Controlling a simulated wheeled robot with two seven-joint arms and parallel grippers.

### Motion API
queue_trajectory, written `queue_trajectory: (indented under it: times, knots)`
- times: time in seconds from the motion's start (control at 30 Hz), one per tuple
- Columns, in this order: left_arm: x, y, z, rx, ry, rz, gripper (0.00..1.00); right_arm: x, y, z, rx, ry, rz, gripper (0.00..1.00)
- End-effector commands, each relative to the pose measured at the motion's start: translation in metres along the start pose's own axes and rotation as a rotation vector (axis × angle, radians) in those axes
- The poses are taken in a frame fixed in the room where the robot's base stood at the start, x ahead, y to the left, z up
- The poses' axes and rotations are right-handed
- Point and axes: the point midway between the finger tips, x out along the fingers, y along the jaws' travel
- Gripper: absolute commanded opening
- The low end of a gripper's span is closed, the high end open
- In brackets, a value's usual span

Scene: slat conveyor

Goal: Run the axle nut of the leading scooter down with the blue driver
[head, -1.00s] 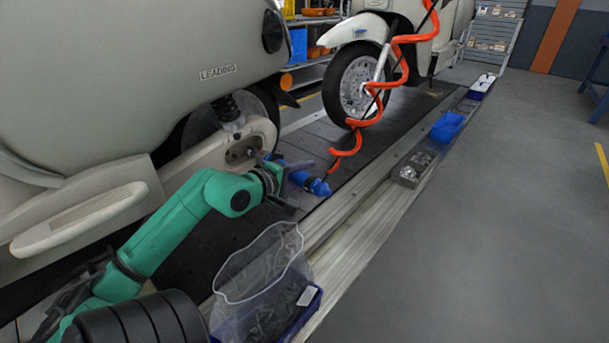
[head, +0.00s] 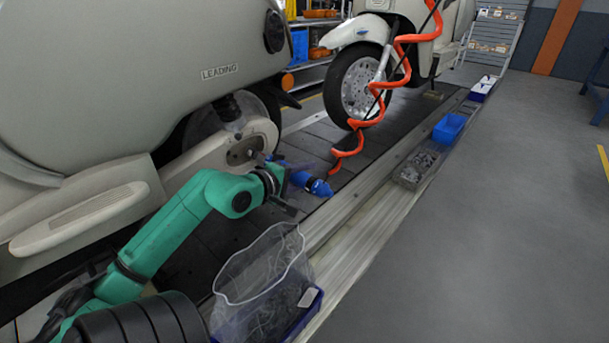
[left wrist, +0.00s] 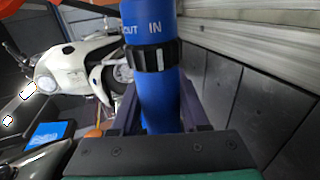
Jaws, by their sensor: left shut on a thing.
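The leading scooter (head: 110,70), cream with a "LEADING" label, fills the left of the head view. Its pale swing arm (head: 213,160) carries a dark oval recess (head: 243,151) at the axle end; the nut itself is too small to make out. My left gripper (head: 284,182) is shut on the blue driver (head: 318,187), whose front end is at or close to the recess; I cannot tell if it touches. In the left wrist view the driver (left wrist: 152,95) stands between the fingers, with a black collar under "OUT" and "IN". My right gripper is not in view.
An orange coiled hose (head: 352,153) hangs down near the driver's rear end. A second scooter (head: 365,70) stands behind. A clear bag (head: 262,275) in a blue bin, a grey parts tray (head: 420,167) and a blue bin (head: 449,127) line the conveyor's rail.

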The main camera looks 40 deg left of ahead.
Motion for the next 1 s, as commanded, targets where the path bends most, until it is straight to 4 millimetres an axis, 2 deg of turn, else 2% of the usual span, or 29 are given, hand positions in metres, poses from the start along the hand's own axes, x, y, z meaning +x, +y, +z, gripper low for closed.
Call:
queue_trajectory:
  times: [0.83,1.0]
  knots:
    - [0.0,0.0,0.012,0.003,0.001,-0.001,0.0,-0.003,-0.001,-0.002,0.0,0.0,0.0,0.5]
    - [-0.001,0.001,0.024,0.005,-0.002,-0.002,0.0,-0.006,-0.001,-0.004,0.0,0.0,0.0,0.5]
